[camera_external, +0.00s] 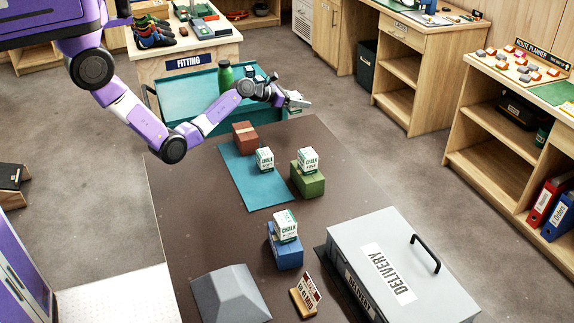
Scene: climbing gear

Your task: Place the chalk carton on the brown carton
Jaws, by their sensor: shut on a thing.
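The brown carton (244,139) sits at the far left end of the dark table, by the far edge of the teal mat, with nothing on it. My gripper (290,98) is beyond it to the right, over the table's far end. It is shut on a small white thing with green marks (297,104), which looks like a chalk carton; the fingers partly hide it. One chalk carton (264,159) stands on the mat. Another chalk carton (307,160) sits on the green carton (308,183), and another chalk carton (284,225) on the blue carton (285,250).
The teal mat (260,190) has bare room in its near half. A grey delivery box (390,270), a small sign (306,297) and a grey wedge-like block (230,296) take up the near end. A green bottle (225,76) stands on the teal cart behind the table.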

